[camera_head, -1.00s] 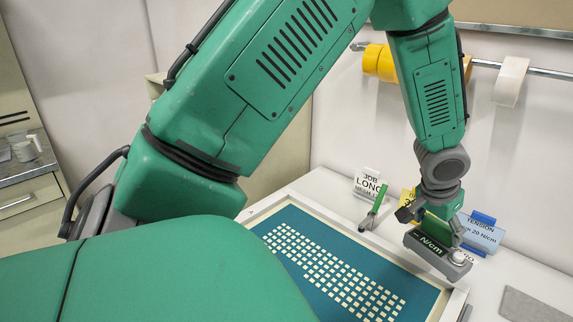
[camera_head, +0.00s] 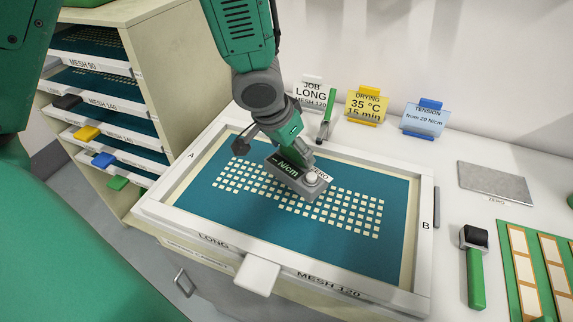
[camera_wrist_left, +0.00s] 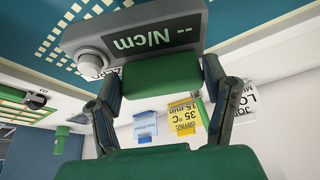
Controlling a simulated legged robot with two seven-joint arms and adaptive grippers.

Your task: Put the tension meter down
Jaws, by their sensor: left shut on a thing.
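The tension meter (camera_head: 295,178) is a grey box with a dark "-- N/cm" display and a round light knob. My left gripper (camera_head: 290,150) is shut on its green handle, which fills the space between the fingers in the left wrist view (camera_wrist_left: 162,85). The meter is over the blue mesh of the framed screen (camera_head: 350,243), near the middle of its pale key pattern. I cannot tell whether its underside touches the mesh. My right gripper is not in view.
Cards reading JOB LONG (camera_head: 312,92), DRYING (camera_head: 366,105) and TENSION (camera_head: 425,119) stand behind the screen. A grey ZERO plate (camera_head: 495,182) and a green-handled roller (camera_head: 474,265) lie to the right. A rack of screens (camera_head: 105,100) stands at the left.

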